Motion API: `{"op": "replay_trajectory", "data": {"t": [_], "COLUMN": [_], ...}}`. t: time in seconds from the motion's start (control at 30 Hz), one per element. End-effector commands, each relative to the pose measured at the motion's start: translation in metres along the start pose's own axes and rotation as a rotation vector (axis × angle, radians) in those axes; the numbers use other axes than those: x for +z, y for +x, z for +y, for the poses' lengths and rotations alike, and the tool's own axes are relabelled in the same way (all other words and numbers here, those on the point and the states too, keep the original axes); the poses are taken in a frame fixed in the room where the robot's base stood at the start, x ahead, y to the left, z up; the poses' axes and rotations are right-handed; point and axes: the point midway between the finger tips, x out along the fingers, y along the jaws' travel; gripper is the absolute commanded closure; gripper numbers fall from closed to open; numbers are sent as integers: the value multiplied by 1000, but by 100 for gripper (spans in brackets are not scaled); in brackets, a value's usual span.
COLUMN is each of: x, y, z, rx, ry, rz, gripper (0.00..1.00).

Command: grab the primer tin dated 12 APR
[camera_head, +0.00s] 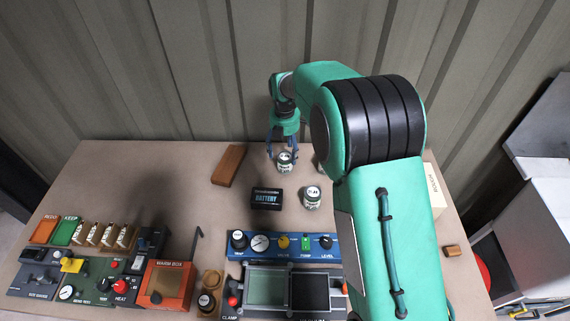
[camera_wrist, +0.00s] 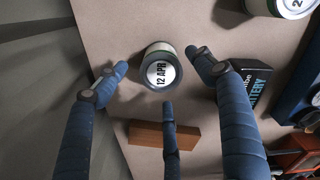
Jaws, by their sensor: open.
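The primer tin dated 12 APR (camera_wrist: 161,72) stands upright on the bench, its dated lid facing my wrist camera. In the head view the small tin (camera_head: 284,161) is below my gripper (camera_head: 283,150). My gripper's three blue fingers (camera_wrist: 158,85) are spread open around the tin in the wrist view, with visible gaps on each side. A second tin (camera_head: 312,197) stands nearer the front, and its lid shows partly at the top right of the wrist view (camera_wrist: 292,6). Another tin is mostly hidden behind my arm.
A black battery (camera_head: 266,199) lies just in front of the tin. A brown wooden block (camera_head: 228,166) lies to its left. Control panels, an orange box (camera_head: 166,285) and a blue gauge panel (camera_head: 284,246) fill the bench front. The back left of the bench is clear.

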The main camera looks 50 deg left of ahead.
Motion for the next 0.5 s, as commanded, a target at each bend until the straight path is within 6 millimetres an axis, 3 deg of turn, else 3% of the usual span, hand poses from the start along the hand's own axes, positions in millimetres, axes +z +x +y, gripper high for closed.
{"op": "replay_trajectory", "data": {"t": [0.5], "x": [0], "y": [8], "z": [0], "rx": [0], "ry": [0], "rz": [0], "gripper": [31]}}
